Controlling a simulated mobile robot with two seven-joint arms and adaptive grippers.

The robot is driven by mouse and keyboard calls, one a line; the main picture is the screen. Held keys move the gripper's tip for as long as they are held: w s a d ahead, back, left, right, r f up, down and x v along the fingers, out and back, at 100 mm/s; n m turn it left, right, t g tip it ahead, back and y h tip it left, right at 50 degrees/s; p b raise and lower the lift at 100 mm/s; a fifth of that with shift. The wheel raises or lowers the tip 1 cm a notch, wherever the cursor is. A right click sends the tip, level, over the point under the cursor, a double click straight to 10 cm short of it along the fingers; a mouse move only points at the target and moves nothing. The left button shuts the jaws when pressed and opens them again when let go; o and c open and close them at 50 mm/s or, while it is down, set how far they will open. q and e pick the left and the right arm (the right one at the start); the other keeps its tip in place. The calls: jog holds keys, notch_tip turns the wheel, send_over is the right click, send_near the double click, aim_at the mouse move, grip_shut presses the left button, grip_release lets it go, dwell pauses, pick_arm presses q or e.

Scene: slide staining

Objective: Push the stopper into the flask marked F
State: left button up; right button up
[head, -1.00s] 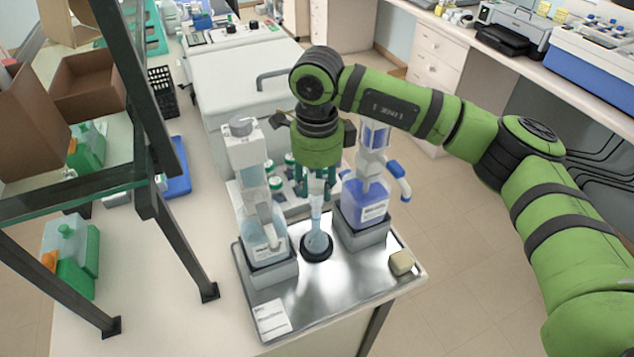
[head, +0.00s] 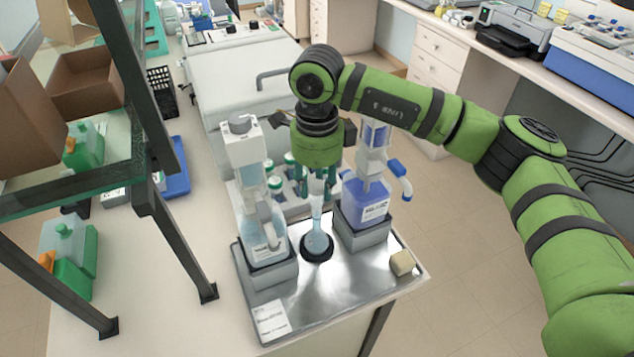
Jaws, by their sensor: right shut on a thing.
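A small volumetric flask (head: 317,242) with pale blue liquid stands upright in a black ring on the steel tray (head: 345,280). Its narrow neck rises to the fingertips of my right gripper (head: 316,194). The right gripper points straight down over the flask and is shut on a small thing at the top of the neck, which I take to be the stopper. The fingers hide it, so how deep it sits cannot be told. The letter on the flask is not readable. My left gripper is not in view.
A clear dispenser bottle (head: 262,235) stands close on the left of the flask and a blue-filled dispenser bottle (head: 364,203) close on the right. Several green-capped bottles (head: 275,184) stand behind. A beige block (head: 402,263) lies at the tray's right edge. A dark-framed shelf (head: 160,205) stands left.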

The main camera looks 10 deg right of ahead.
jog(key=shift+f+b, duration=0.6)
jog(key=shift+b, duration=0.4)
dwell(1.2)
jog(key=o, duration=1.3)
jog(key=shift+c, duration=0.2)
jog(key=shift+r, duration=0.2)
jog(key=shift+r+p, duration=1.3)
jog(key=shift+r, duration=1.55)
grip_shut()
